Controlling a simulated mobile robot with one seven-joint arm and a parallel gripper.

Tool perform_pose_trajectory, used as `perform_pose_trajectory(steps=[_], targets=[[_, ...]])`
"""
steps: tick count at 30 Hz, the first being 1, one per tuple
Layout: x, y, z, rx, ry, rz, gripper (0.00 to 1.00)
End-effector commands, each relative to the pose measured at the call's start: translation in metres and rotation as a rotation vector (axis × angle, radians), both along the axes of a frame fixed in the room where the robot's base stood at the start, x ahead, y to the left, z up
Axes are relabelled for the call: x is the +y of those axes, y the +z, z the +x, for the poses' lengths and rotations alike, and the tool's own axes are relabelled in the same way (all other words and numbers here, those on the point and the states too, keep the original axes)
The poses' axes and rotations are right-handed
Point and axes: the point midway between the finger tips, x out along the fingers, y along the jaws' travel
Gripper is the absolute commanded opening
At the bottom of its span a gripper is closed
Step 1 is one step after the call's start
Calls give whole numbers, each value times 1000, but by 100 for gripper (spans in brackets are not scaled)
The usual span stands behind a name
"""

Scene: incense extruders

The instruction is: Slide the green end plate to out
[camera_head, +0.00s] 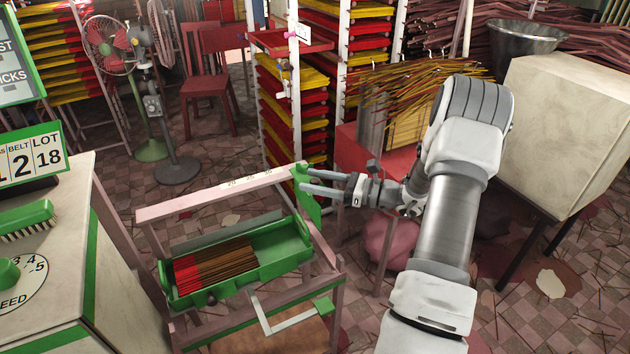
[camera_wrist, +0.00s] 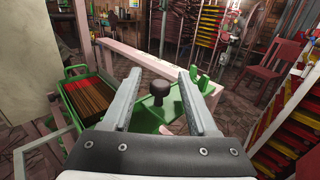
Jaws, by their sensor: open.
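The green end plate (camera_head: 310,204) stands at the right end of the pale slide bar (camera_head: 215,194). In the wrist view the end plate (camera_wrist: 151,114) carries a dark round knob (camera_wrist: 159,87). My gripper (camera_head: 302,179) reaches in from the right at the plate. In the wrist view my gripper (camera_wrist: 158,76) is open, with one finger on each side of the knob in the picture. I see no clear contact with it. The fingers hide part of the plate.
A green tray (camera_head: 284,245) with red and brown incense sticks (camera_head: 213,270) sits below the bar. A green-tipped crank arm (camera_head: 290,321) is at its front. A green and cream cabinet (camera_head: 60,245) stands left. A red table and racks are behind.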

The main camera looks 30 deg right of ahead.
Motion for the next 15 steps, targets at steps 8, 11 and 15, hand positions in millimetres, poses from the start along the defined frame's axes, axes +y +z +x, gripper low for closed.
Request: perform_pose_trajectory(steps=[8, 11, 15], targets=[[-32, 1, -30, 1, -6, 1, 59], [-48, 1, -46, 1, -6, -1, 59], [-66, 1, -65, 0, -5, 0, 59]])
